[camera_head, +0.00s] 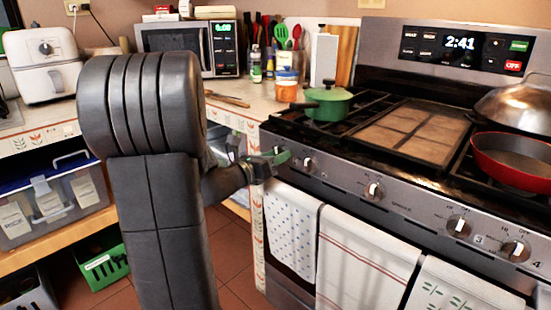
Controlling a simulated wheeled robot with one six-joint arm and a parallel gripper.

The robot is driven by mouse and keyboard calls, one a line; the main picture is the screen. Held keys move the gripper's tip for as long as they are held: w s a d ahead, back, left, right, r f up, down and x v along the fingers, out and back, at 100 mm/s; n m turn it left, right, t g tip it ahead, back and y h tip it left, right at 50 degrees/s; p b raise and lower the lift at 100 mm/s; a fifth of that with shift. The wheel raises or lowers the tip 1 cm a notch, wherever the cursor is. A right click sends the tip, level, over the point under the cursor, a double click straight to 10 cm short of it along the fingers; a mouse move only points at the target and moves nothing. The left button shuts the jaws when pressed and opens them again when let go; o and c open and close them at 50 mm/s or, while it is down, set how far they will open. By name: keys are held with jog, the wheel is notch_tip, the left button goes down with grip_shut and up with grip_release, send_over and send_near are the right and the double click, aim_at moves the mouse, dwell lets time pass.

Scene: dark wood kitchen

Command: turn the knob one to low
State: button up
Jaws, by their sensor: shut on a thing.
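Further right are a middle knob (373,191), knob three (459,227) and knob four (516,250).
A green lidded pot (327,103) stands on the back left of the stovetop, above the gripper. A red pan (512,162) is at the right. Towels (365,262) hang below the panel. The counter edge (232,109) is close left of the stove.

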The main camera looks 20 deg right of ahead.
jog(key=n+p, duration=0.9)
jog(key=n, duration=1.4)
jog(key=shift+f+n, duration=0.1)
jog(key=shift+n, duration=0.2)
jog(key=shift+p, duration=0.3)
jog(key=o, duration=1)
jog(key=shift+c, duration=0.2)
jog(key=shift+a, duration=0.15)
jog(key=v, duration=1.3)
jog(key=shift+s+a+p, duration=0.2)
jog(key=shift+a+p, duration=0.05)
jog(key=shift+p, duration=0.05)
jog(key=shift+d, duration=0.1)
